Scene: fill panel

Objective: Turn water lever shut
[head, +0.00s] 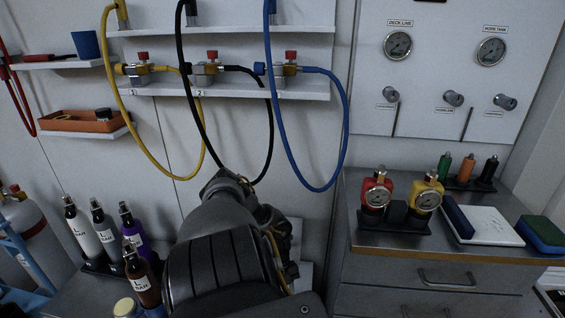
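No lever with a readable "water" label shows in the head view. Three small valves with red tops sit on the wall shelf: one on the yellow hose (137,71), one on the black hose (207,71), one on the blue hose (284,71). Three round knobs sit on the white panel (430,75): left (391,95), middle (453,99) and right (505,101), with labels too small to read. One of my arms rises from the bottom centre and bends below the hoses. No gripper fingers show, and my other arm is out of view.
Below the panel stands a grey cabinet (440,253) with red (376,187) and yellow (425,192) gauges and a white tray (484,226) on top. Several labelled bottles stand lower left near a gas cylinder (35,240). The hoses hang in loops close to my arm.

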